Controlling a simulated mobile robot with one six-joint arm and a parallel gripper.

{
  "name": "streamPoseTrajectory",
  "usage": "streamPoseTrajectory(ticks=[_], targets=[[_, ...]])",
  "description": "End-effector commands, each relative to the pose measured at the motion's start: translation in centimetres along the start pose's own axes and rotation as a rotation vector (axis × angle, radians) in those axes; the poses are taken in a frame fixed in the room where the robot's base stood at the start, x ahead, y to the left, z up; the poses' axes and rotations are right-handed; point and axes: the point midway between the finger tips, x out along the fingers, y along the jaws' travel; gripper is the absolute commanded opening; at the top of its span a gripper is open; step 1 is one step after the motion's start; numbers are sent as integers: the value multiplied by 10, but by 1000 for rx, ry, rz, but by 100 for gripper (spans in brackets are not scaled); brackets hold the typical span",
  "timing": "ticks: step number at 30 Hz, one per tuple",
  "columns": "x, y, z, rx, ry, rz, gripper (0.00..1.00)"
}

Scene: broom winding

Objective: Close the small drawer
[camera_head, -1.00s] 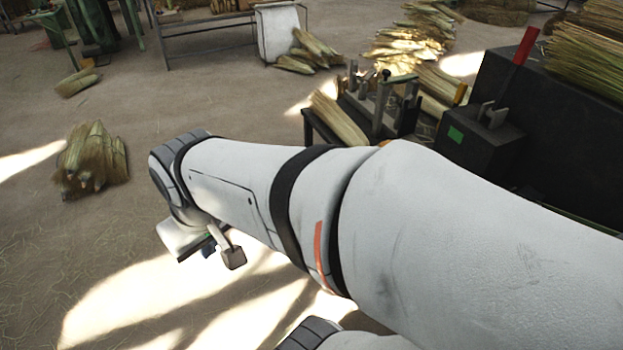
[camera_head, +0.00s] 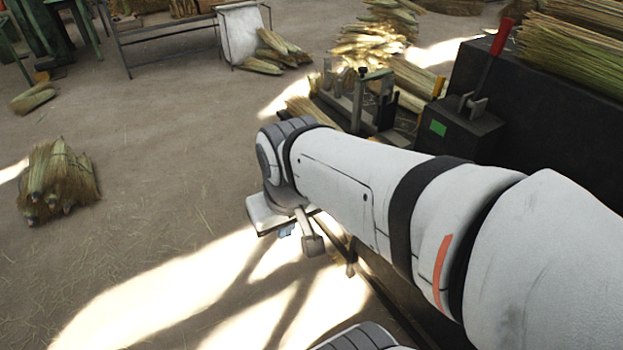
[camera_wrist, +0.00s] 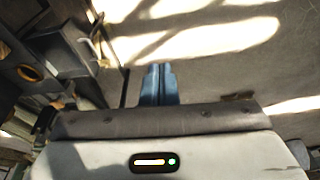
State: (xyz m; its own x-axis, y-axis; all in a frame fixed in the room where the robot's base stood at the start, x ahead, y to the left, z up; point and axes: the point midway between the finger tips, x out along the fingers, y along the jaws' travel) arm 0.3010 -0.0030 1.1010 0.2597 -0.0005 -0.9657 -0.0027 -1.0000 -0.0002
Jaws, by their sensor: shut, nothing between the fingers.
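I cannot clearly make out the small drawer. In the wrist view, a dark box-like part (camera_wrist: 72,42) with straight edges stands out at the upper left and may be it. My gripper (camera_wrist: 158,84) is shut, with its blue fingers together and nothing between them. The fingers point over the bare floor, to the right of the dark part and apart from it. In the head view my gripper (camera_head: 287,230) shows only as a small blue bit under my wrist. My arm hides much of the dark workbench (camera_head: 395,300) there.
A black machine box (camera_head: 470,130) with a green square and a red-handled lever (camera_head: 497,45) stands at the right. Broom straw bundles (camera_head: 58,180) lie on the floor at the left, with more at the back.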

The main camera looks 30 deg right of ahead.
Motion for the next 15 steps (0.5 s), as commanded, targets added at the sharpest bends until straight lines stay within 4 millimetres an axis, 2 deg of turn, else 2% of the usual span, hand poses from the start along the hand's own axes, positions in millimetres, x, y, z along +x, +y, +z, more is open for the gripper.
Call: streamPoseTrajectory(ticks=[2,5,8,11,15], targets=[[2,0,0,-3,-5,2,0],[16,4,5,-27,-49,25,0],[44,13,14,-83,-152,82,0],[83,28,28,-183,-306,169,0],[134,57,44,-362,-549,318,0]])
